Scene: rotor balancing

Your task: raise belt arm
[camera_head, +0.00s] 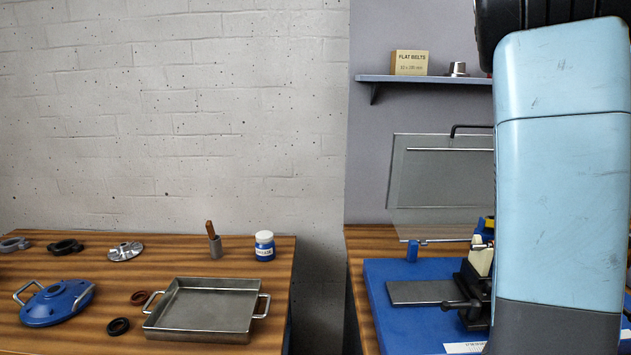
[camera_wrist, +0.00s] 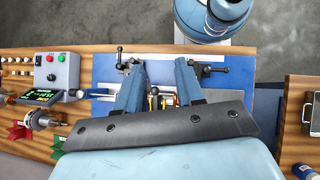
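The balancing machine's blue base (camera_head: 378,295) stands on the right bench in the head view, and its blue bed (camera_wrist: 108,68) also shows in the wrist view. A black mount (camera_head: 470,285) carries a cream upright part (camera_head: 480,256) with yellow above it. I cannot tell which part is the belt arm; my arm hides much of the machine. In the wrist view my gripper (camera_wrist: 159,68) has its two blue fingers spread apart over the machine. Small yellow and orange parts (camera_wrist: 167,99) show between the fingers, with no clear grip on them.
A clear raised guard (camera_head: 440,170) stands behind the machine. A control box (camera_wrist: 57,73) and a rotor shaft (camera_wrist: 42,121) lie left in the wrist view. The left bench holds a metal tray (camera_head: 205,312), a blue flange (camera_head: 55,303) and a jar (camera_head: 264,246).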

